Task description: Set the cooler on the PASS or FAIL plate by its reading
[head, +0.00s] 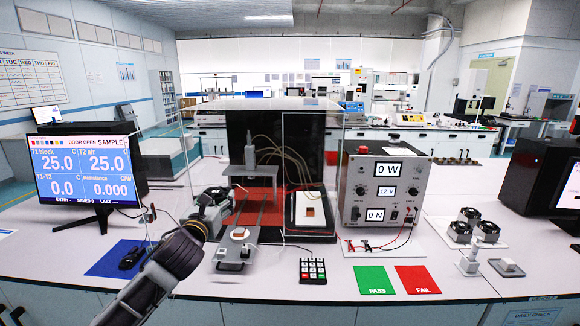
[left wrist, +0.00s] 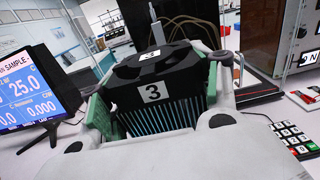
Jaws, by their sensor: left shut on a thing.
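My left gripper (head: 213,203) is shut on a cooler with a black fan top and pale fins, labelled 3, seen close up in the left wrist view (left wrist: 152,95). In the head view the gripper mostly hides it, in front of the clear test chamber (head: 270,125). The green PASS plate (head: 373,280) and red FAIL plate (head: 417,280) lie bare at the front right of the bench. The monitor (head: 84,170) reads DOOR OPEN, T1 block 25.0, T2 air 25.0, T1-T2 0.0, resistance 0.000. My right gripper is out of view.
The power box (head: 385,190) shows 0 W, 12 V and 0 N. Three black-fan coolers (head: 470,226) stand on a white mat at right. A keypad (head: 313,270) lies front centre. A blue mat (head: 118,260) with a dark object is at left.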

